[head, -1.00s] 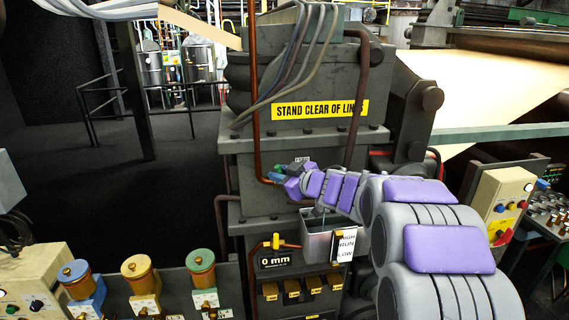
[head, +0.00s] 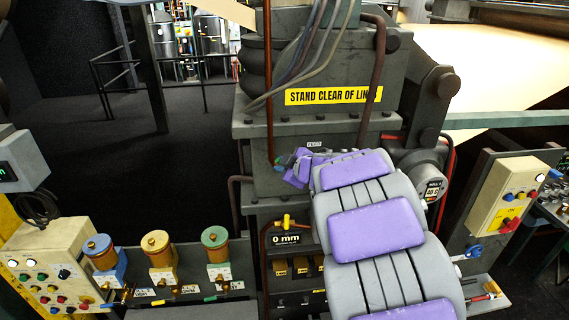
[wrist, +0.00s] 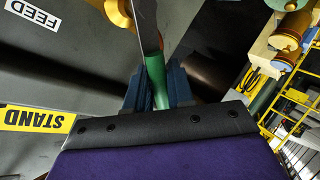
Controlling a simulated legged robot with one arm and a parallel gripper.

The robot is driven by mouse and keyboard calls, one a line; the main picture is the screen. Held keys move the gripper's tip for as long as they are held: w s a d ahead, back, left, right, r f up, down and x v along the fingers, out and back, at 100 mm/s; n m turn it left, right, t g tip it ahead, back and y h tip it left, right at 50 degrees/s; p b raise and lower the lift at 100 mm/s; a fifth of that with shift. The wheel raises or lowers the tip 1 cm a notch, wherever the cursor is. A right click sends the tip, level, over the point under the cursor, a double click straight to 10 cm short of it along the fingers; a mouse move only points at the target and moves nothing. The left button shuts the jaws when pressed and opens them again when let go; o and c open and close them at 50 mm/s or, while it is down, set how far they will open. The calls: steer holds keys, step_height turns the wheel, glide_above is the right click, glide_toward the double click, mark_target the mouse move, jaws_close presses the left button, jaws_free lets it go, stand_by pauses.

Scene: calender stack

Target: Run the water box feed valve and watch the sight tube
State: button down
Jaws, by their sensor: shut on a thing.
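In the wrist view my gripper (wrist: 154,88) has its blue fingers shut on the green handle (wrist: 156,78) of the feed valve. A thin metal lever (wrist: 148,28) runs from the handle up to a brass-coloured valve body (wrist: 117,12). The white FEED label (wrist: 32,15) is on the grey housing beside it. In the head view my gripper (head: 284,166) is small against the housing, below and left of the FEED label (head: 314,144). My arm covers the water box and its HIGH, RUN, LOW scale. The sight tube's level is not visible now.
A "0 mm" display (head: 286,239) and a yellow valve (head: 285,222) sit below. Several lubricator pots (head: 157,248) and a control box (head: 48,268) stand at left. Another button box (head: 505,195) and a gauge (head: 431,190) are at right. Hoses (head: 305,60) hang above. The left floor is open.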

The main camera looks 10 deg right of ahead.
steer(key=shift+r, duration=0.2)
steer(key=c, duration=1.1)
jaws_free()
steer(key=shift+s+a, duration=0.1)
steer(key=shift+s, duration=0.05)
steer(key=shift+c, duration=0.2)
steer(key=shift+o, duration=0.2)
steer(key=shift+a+f, duration=0.1)
steer(key=v, duration=1.7)
